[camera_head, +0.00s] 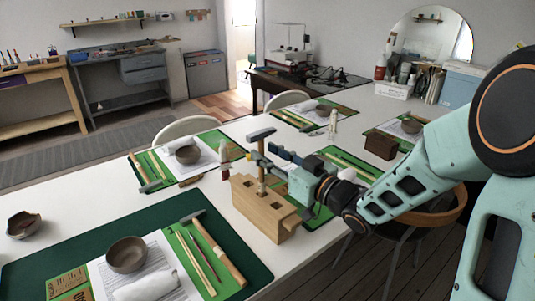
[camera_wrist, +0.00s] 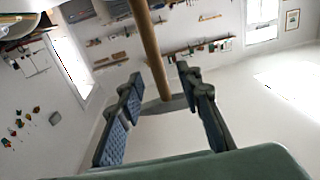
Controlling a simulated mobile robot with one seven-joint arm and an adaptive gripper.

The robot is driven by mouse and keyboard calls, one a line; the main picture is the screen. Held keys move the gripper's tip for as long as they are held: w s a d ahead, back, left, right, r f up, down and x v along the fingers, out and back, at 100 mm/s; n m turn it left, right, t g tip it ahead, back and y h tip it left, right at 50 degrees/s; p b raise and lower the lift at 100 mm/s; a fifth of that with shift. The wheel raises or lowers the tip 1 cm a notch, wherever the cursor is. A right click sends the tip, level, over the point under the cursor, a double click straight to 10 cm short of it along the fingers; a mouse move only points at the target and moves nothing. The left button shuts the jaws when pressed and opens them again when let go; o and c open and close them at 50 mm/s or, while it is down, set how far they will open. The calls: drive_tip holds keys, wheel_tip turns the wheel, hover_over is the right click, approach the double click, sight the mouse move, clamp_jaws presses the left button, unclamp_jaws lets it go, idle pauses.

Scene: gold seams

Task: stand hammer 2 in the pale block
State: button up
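The pale block (camera_head: 262,222) stands on the white table, left of my arm. A hammer (camera_head: 261,147) with a grey head and wooden handle stands upright at the block, head up; its lower end seems to be in the block's top. No number shows on it. My gripper (camera_head: 271,160) is beside this handle, above the block. In the wrist view, the fingers of my gripper (camera_wrist: 160,76) are spread, with the handle (camera_wrist: 151,45) between them and visible gaps on both sides. The dark head (camera_wrist: 165,104) shows beyond the fingers.
Another hammer (camera_head: 213,248) lies on the near green mat (camera_head: 90,248) beside a bowl (camera_head: 127,254). A red-and-white bottle (camera_head: 224,158) stands just behind the block. A dark brown block (camera_head: 381,146) is farther right.

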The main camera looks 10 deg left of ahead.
drive_tip(key=p+v, duration=0.1)
drive_tip(key=v, duration=0.7)
drive_tip(key=shift+s+d, duration=0.2)
drive_tip(key=shift+d, duration=0.05)
drive_tip(key=shift+r, duration=0.15)
idle(0.3)
wheel_tip(320, 180, up, 6)
drive_tip(key=p, duration=0.5)
